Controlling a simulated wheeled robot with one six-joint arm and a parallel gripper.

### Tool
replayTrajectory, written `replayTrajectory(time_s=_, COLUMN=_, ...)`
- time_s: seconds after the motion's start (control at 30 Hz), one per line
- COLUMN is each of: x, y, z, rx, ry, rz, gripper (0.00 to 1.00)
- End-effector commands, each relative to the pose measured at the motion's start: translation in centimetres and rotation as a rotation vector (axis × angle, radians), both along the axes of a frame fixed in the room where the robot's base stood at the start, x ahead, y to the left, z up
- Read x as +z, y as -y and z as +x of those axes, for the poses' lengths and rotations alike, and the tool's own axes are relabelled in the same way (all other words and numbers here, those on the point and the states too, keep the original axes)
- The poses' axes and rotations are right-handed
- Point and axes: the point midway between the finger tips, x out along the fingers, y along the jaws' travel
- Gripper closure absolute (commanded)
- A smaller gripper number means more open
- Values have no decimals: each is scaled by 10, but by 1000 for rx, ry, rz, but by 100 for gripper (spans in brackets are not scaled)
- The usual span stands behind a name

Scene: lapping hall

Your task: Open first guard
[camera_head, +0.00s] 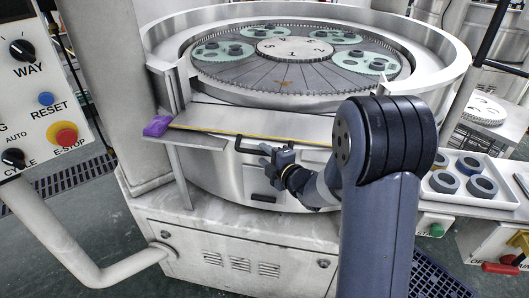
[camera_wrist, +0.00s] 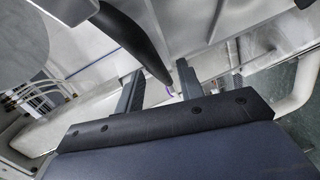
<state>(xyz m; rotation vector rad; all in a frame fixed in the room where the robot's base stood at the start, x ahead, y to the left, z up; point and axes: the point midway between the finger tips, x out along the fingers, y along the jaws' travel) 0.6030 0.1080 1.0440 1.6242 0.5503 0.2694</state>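The guard looks to be the pale front panel (camera_head: 312,160) of the round lapping machine, below a yellow-edged ledge; it appears closed. A dark bar handle (camera_head: 246,149) stands out from its upper part. My gripper (camera_head: 272,154) is at the right part of this handle, partly covering it. In the wrist view the two grey fingers (camera_wrist: 160,88) are apart, and the dark handle (camera_wrist: 130,35) runs down from the upper left, its lower end in the gap between them. I cannot tell whether either finger touches it. My arm hides the panel's right side.
The lapping plate (camera_head: 290,90) carries green carriers with dark rings. A purple cloth (camera_head: 157,126) lies at the ledge's left end. A control panel (camera_head: 40,95) with an E-stop stands left. A white tray of rings (camera_head: 481,165) is at right. A pipe rail (camera_head: 60,235) runs lower left.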

Motion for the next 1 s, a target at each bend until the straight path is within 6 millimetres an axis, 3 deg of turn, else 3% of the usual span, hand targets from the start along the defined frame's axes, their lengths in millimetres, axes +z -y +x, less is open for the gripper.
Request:
replayTrajectory(time_s=0.43, x=-2, y=-4, z=7, rx=-1, ry=-1, rz=-1, gripper=65)
replayTrajectory(time_s=0.87, x=-2, y=-4, z=7, rx=-1, ry=-1, rz=-1, gripper=100)
replayTrajectory(time_s=1.0, x=-2, y=-4, z=7, rx=-1, ry=-1, rz=-1, gripper=100)
